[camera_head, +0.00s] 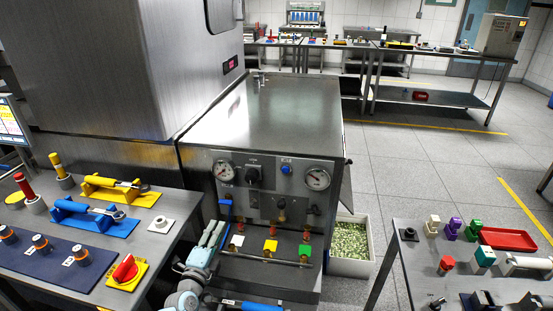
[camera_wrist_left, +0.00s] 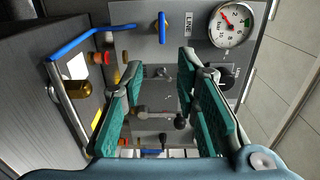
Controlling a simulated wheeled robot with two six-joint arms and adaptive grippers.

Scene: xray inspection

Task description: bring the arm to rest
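My left gripper (camera_head: 214,232) is in front of the left part of a steel panel (camera_head: 200,170) with gauges and valves. It is pale blue-grey in the head view. In the left wrist view its two teal-padded fingers (camera_wrist_left: 158,75) stand apart with nothing seen between them. A blue lever or pipe (camera_head: 225,208) is close beside the fingertips in the head view; whether they touch I cannot tell. The blue bar also shows at the left of the left wrist view (camera_wrist_left: 88,40). My right gripper is not in view.
A left table (camera_head: 160,240) holds yellow and blue fixtures, a red knob and a dark blue mat. A right table (camera_head: 400,280) carries coloured blocks and a red tray (camera_head: 508,239). A bin of pale pieces (camera_head: 350,240) stands beside the panel cabinet.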

